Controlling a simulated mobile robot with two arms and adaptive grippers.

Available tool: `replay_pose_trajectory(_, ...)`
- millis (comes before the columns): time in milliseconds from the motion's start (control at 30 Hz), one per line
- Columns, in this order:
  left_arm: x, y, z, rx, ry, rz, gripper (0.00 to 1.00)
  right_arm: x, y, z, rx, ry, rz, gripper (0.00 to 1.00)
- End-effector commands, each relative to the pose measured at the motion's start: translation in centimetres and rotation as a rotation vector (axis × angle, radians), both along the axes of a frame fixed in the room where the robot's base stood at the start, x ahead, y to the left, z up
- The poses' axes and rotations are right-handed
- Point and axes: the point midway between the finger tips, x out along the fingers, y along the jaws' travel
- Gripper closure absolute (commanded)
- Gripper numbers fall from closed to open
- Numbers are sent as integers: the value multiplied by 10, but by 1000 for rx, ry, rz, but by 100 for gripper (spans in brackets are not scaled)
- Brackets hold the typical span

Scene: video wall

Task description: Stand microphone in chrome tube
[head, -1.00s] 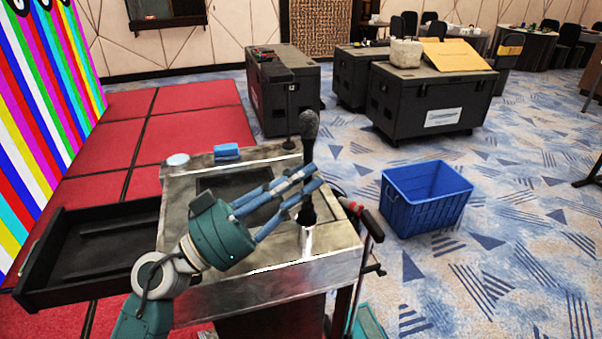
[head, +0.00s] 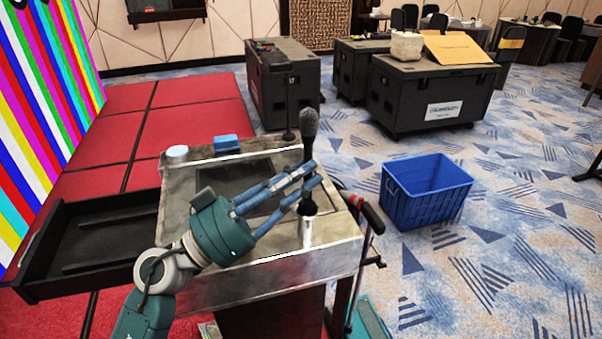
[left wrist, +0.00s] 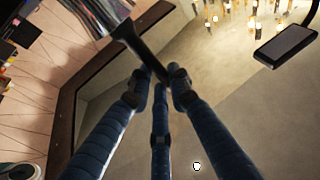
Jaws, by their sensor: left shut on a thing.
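The black microphone (head: 309,124) stands nearly upright in the head view, foam head at the top. My left gripper (head: 308,184) comes in from the left with its blue fingers shut around the microphone's body. The chrome tube (head: 305,233) stands on the right side of the console's top. The microphone's dark lower end meets the mouth of the tube; how deep it sits inside I cannot tell. In the left wrist view the dark body (left wrist: 147,52) runs between the fingertips towards a shiny metal piece at upper left. My right gripper does not show.
The metal console (head: 218,275) has an open black drawer (head: 85,272) on its left. A blue box (head: 227,143) and a white round item (head: 177,151) are at its back edge. A blue crate (head: 425,200) and black cases (head: 432,100) stand on the carpet behind and right.

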Motion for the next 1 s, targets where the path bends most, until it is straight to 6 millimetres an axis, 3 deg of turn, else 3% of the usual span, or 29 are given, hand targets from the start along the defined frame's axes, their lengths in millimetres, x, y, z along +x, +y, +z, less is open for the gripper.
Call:
replay_pose_trajectory(300,0,0,-10,-1,1,1,100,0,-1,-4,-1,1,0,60)
replay_pose_trajectory(333,0,0,-10,-1,-1,0,78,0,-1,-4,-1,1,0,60)
replay_pose_trajectory(433,0,0,-9,-1,-1,0,60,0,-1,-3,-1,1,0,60)
replay_pose_trajectory(767,-1,2,-11,1,3,0,60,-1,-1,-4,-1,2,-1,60)
replay_pose_trajectory(1000,-13,25,-26,5,11,3,60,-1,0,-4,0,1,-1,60)
